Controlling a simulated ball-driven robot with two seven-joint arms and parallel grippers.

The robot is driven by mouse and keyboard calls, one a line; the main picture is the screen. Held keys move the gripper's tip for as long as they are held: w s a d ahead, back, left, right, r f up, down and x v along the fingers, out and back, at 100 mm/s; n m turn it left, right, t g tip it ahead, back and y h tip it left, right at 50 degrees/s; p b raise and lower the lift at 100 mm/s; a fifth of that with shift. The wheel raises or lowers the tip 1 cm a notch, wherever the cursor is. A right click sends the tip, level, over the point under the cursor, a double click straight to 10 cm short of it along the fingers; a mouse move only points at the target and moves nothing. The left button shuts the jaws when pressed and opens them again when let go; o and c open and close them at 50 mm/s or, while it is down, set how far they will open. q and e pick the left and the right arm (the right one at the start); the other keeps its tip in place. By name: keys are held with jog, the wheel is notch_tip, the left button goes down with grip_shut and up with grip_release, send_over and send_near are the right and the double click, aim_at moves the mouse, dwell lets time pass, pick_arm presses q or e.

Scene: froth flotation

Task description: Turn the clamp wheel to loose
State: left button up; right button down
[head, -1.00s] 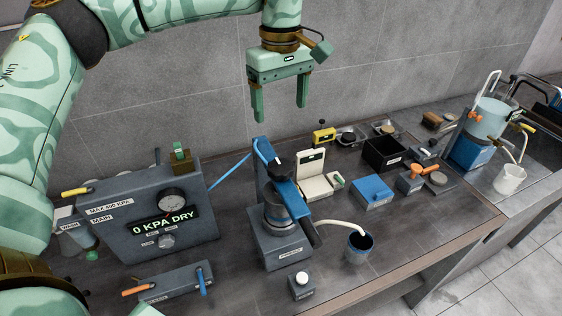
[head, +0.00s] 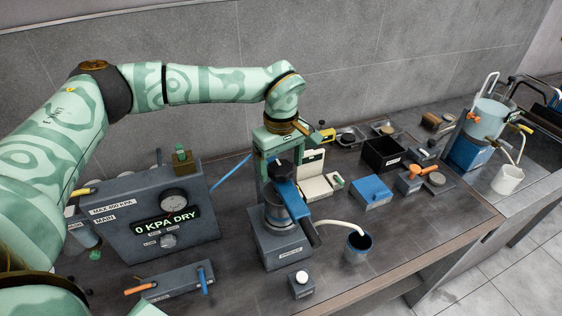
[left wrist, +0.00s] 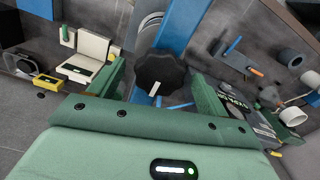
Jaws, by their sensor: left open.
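The clamp wheel (left wrist: 160,72) is a black lobed knob with a white mark, on top of the blue arm of the filter press (head: 283,245). In the head view it is largely hidden behind my left gripper (head: 280,170). My left gripper is open and points down over the press top. In the left wrist view, its two green fingers (left wrist: 160,88) stand to either side of the wheel, with gaps; I cannot tell whether they are down at its height. My right gripper is not in view.
A gauge panel (head: 128,225) reading 0 KPA DRY stands left of the press. A blue cup (head: 357,246) with a pale hose is at its right. A cream box (head: 313,186), a blue box (head: 371,192) and a black bin (head: 384,153) stand behind to the right.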

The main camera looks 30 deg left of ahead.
pick_arm(q)
jog(key=c, duration=1)
